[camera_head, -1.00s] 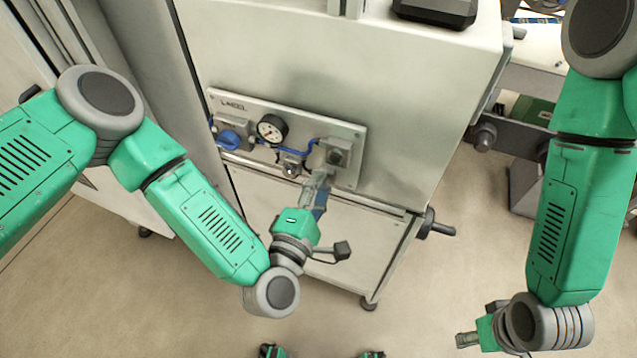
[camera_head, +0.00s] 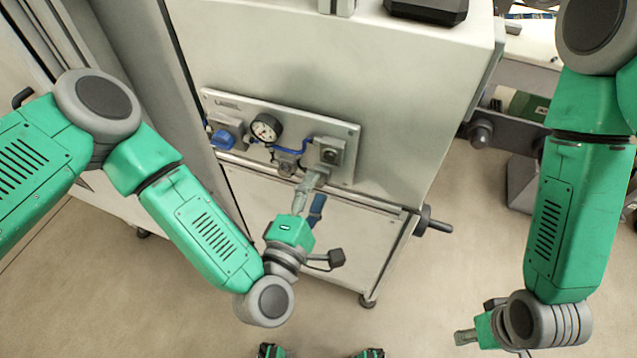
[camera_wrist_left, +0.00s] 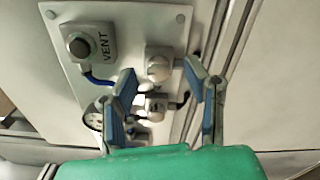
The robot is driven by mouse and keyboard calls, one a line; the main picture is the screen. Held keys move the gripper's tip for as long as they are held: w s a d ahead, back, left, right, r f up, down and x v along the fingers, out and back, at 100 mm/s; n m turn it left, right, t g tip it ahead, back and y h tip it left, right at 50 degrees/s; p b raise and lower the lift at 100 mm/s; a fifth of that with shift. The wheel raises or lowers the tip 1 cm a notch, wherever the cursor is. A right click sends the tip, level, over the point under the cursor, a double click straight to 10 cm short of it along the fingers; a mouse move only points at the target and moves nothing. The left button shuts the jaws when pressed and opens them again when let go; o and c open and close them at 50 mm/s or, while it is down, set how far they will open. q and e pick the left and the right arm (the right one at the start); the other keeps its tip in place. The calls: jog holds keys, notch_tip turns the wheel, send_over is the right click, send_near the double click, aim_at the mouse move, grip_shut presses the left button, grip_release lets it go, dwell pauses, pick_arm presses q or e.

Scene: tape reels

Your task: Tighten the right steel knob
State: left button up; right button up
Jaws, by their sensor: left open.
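A panel (camera_head: 230,103) on a grey cabinet carries a gauge, a blue knob and steel fittings. In the left wrist view a round steel knob (camera_wrist_left: 158,68), the right one of two, stands near the panel's edge between the fingertips. In the head view my gripper seems to hide it. The other steel knob (camera_head: 286,168) is left of the gripper and also shows in the left wrist view (camera_wrist_left: 155,106). My left gripper (camera_head: 312,180) is open, its blue-padded fingers (camera_wrist_left: 163,84) apart with no visible grip. My right gripper (camera_head: 466,338) hangs low at right, its jaws unclear.
A VENT box (camera_wrist_left: 97,42) with a dark round button sits beside the steel knob. A pressure gauge (camera_head: 266,128) and a blue knob (camera_head: 221,139) are further left. A crank handle (camera_head: 432,224) sticks out at the cabinet's right. Floor in front is clear.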

pick_arm(q)
jog(key=v, duration=1)
jog(key=shift+s, duration=0.15)
jog(key=shift+d, duration=0.1)
jog(key=s+a+f+m+g, duration=0.2)
jog(key=s+f+m+g, duration=0.2)
jog(key=f+m+g, duration=0.25)
jog(key=s+a+f+m+g, duration=0.35)
jog(key=f+m+g, duration=0.25)
jog(key=m, duration=0.2)
jog(key=s+a+m+g+y, duration=0.2)
jog(key=a+y, duration=0.1)
jog(key=a, duration=0.5)
jog(key=s+a+m+g+y, duration=0.1)
jog(key=s+a+g+y, duration=0.1)
jog(key=a, duration=0.7)
jog(key=shift+f+m+y, duration=0.35)
jog(key=shift+f+y, duration=0.05)
